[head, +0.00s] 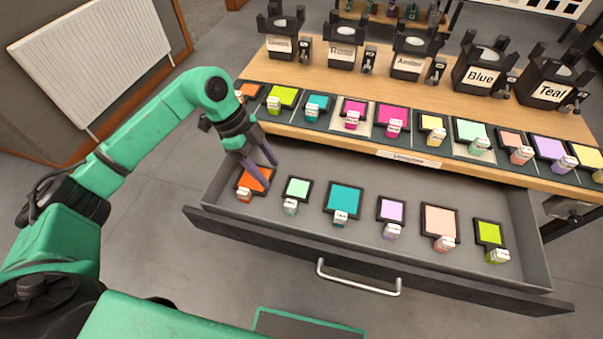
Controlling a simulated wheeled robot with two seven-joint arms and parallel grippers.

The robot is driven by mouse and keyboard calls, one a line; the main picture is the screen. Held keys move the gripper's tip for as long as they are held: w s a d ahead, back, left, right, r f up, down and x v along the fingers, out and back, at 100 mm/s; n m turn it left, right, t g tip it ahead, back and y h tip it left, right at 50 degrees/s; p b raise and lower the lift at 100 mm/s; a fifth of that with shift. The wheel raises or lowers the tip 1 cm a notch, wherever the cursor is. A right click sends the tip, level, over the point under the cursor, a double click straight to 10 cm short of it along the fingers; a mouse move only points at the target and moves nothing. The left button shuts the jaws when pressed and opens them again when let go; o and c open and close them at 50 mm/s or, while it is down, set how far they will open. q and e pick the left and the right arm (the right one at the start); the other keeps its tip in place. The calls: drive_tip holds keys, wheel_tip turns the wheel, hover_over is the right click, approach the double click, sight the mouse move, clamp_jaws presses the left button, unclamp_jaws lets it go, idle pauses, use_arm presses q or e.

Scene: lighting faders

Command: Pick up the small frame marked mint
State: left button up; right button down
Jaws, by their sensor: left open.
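A small mint-coloured frame (298,187) with a black border lies in the open drawer (440,268), second from the left. It has a small tagged block at its lower edge; the writing is too small to read. A larger mint-coloured frame (473,131) lies on the table above. My left gripper (271,174) is open and empty, pointing down over the drawer's left end. Its fingers are in front of the orange frame (249,181), to the left of the small mint frame. My right gripper is not in view.
The drawer also holds teal (345,198), lilac (391,209), peach (439,222) and lime (489,232) frames. More frames line the wooden table (330,82) above, with black fixtures labelled Blue (483,75) and Teal (551,88) behind. The drawer's front has a metal handle (358,284).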

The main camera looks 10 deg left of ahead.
use_arm(q)
hover_over(290, 203)
drive_tip(key=a, duration=0.2)
wheel_tip(290, 203, down, 6)
drive_tip(key=f, duration=0.1)
drive_tip(key=x, duration=0.6)
drive_tip(key=shift+w+f, duration=0.1)
drive_tip(key=shift+f, duration=0.15)
drive_tip(key=shift+a, duration=0.1)
clamp_jaws()
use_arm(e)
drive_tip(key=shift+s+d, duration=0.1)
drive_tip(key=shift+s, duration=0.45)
